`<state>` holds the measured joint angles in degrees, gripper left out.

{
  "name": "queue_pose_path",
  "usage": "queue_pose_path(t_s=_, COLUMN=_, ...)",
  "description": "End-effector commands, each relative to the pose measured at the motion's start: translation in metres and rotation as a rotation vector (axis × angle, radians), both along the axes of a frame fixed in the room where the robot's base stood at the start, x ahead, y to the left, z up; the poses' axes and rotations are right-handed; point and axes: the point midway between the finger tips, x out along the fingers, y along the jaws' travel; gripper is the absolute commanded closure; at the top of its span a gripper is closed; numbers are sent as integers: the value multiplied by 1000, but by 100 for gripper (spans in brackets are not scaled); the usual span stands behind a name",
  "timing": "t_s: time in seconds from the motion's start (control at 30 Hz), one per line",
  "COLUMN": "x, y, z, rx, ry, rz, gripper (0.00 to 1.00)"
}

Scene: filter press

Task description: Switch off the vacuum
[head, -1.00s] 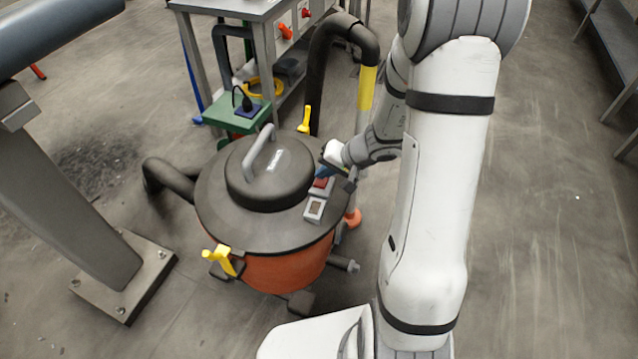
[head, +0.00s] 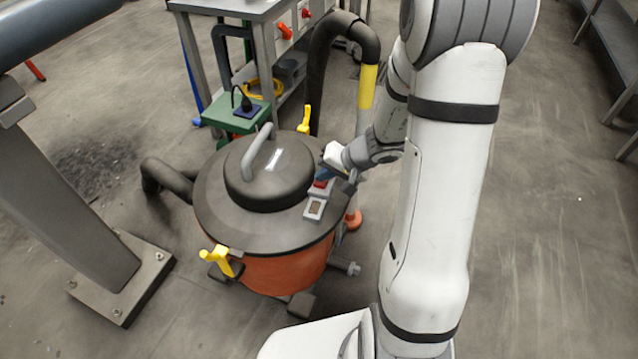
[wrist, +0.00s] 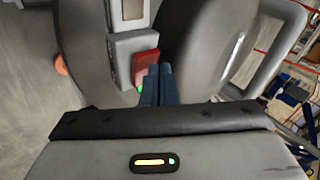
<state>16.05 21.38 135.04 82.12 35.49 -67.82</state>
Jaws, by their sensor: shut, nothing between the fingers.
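The vacuum (head: 285,270) is an orange drum with a dark grey lid and a light handle on top. A small grey switch housing sits on the right side of its lid, with a red switch (head: 320,184). In the wrist view the red switch (wrist: 146,64) is just left of the blue fingertips, and a small green glow shows beside it. My gripper (wrist: 160,72) is shut and empty, its tips right at the switch; I cannot tell whether they touch it. In the head view my gripper (head: 324,173) partly covers the switch area.
A black hose (head: 325,60) with a yellow sleeve rises behind the vacuum. A green box (head: 225,115) with a plug stands behind it, near a metal table (head: 245,8). A grey post with a bolted foot (head: 120,280) stands at left.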

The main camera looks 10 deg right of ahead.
Motion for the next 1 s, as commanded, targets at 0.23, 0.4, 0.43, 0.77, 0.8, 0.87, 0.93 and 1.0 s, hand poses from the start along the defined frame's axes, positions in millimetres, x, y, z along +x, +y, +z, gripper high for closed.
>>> queue_pose_path(t_s=0.23, x=0, y=0, z=-2, rx=0, ry=0, rz=0, gripper=100)
queue_pose_path(t_s=0.4, x=-1, y=1, z=-3, rx=0, ry=0, rz=1, gripper=100)
queue_pose_path(t_s=0.43, x=-1, y=1, z=-4, rx=0, ry=0, rz=1, gripper=100)
queue_pose_path(t_s=0.77, x=-2, y=1, z=-6, rx=0, ry=0, rz=1, gripper=100)
queue_pose_path(t_s=0.8, x=-2, y=1, z=-6, rx=0, ry=0, rz=1, gripper=100)
queue_pose_path(t_s=0.87, x=-2, y=1, z=-7, rx=0, ry=0, rz=1, gripper=100)
queue_pose_path(t_s=0.93, x=-2, y=2, z=-8, rx=0, ry=0, rz=1, gripper=100)
queue_pose_path(t_s=1.0, x=-2, y=2, z=-8, rx=0, ry=0, rz=1, gripper=100)
